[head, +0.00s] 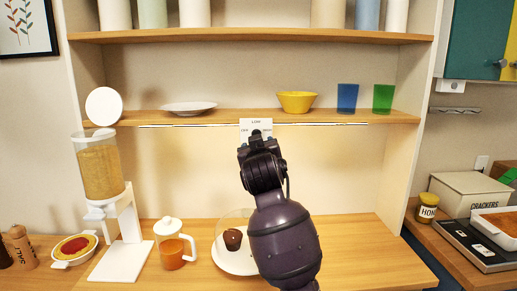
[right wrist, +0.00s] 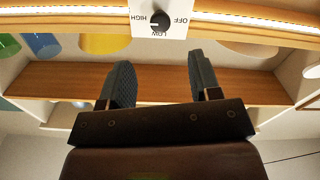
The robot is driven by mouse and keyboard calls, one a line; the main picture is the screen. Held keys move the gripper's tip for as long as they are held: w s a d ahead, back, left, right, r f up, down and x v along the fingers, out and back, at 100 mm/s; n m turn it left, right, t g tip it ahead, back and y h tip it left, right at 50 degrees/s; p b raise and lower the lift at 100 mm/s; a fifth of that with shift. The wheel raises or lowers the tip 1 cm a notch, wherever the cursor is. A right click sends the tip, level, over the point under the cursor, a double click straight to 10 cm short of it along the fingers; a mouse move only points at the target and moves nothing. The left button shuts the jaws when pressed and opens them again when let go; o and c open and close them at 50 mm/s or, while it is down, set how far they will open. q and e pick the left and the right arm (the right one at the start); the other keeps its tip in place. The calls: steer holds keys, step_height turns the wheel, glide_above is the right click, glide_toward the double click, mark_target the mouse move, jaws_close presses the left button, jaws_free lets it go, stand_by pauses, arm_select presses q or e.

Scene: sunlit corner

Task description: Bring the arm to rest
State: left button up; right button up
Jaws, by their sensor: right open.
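My right arm rises from the bottom middle of the head view, and its right gripper (head: 256,136) is up in front of the shelf edge. In the right wrist view the two dark fingers (right wrist: 160,82) are spread apart with nothing between them. Ahead of them is a black knob (right wrist: 160,20) on a white plate (right wrist: 142,8) marked OFF, LOW and HIGH; its pale mark seems to face HIGH. The plate also shows in the head view (head: 256,123), partly hidden by the gripper. The fingers look apart from the knob. My left gripper is not in view.
A lit strip (head: 190,126) runs under the shelf (head: 222,115), which holds a plate, yellow bowl (head: 297,101), blue cup (head: 347,98) and green cup (head: 383,98). Below stand a dispenser (head: 101,170), a jug (head: 171,247) and a covered muffin (head: 233,239). The counter's right part is clear.

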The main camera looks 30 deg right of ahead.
stand_by(0.3)
steer(key=w+a+n+t+y, duration=0.2)
steer(key=a+n+t+y, duration=0.15)
steer(key=a, duration=0.25)
steer(key=s+a+f+n+y, duration=0.1)
steer(key=s+a+f+y, duration=0.15)
steer(key=f, duration=0.75)
steer(key=s+a+f+n+y, duration=0.2)
steer(key=s+f+y, duration=0.1)
steer(key=f, duration=0.7)
steer(key=s+f+m+g, duration=0.2)
steer(key=s+f+g, duration=0.5)
steer(key=s+f, duration=1.9)
steer(key=shift+s+a+f, duration=0.15)
steer(key=shift+f, duration=0.75)
